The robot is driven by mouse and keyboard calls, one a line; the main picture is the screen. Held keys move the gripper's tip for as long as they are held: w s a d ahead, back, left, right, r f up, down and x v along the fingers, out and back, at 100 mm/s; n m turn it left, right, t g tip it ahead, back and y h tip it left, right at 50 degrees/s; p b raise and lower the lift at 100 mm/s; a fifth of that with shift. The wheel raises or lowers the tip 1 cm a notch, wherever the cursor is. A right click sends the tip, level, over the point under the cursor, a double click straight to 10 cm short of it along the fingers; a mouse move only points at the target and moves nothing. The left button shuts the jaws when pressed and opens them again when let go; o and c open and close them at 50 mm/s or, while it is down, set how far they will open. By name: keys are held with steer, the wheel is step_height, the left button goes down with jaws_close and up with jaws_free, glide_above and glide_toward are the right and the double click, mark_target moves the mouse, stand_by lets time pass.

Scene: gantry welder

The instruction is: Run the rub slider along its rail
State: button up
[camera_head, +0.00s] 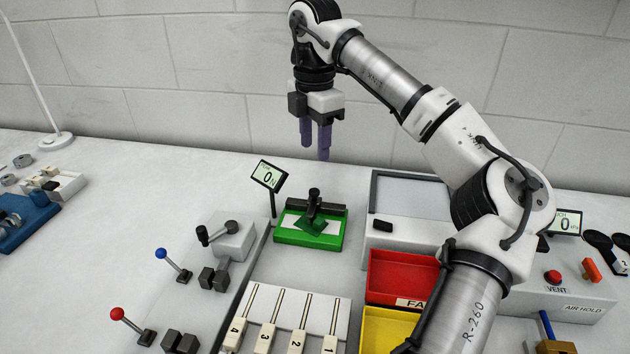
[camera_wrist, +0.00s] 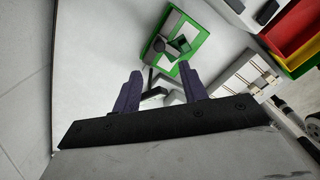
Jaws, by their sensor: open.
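A green base (camera_head: 285,237) stands on the table, with a white strip on top and a black rail (camera_head: 330,207) across its back. The likely rub slider is a green pad (camera_head: 311,224) with an upright black knob (camera_head: 314,197), near the middle of the rail. My gripper (camera_head: 315,150) is in the air above and behind the base, fingers pointing down, apart and empty. In the wrist view, the gripper (camera_wrist: 160,74) has its two purple fingers spread, and the green base (camera_wrist: 198,33) lies beyond them. Nothing touches the knob.
A display (camera_head: 268,175) reading 0 N stands left of the base. A grey-lidded box (camera_head: 405,232) and a red bin (camera_head: 385,278) stand to the right. Levers with a blue ball (camera_head: 160,253) and a red ball (camera_head: 117,313) are front left. The table behind the base is clear.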

mark_target(314, 190)
step_height(314, 190, down, 10)
steer(key=shift+f+p, duration=0.15)
steer(key=shift+p, duration=0.25)
jaws_close()
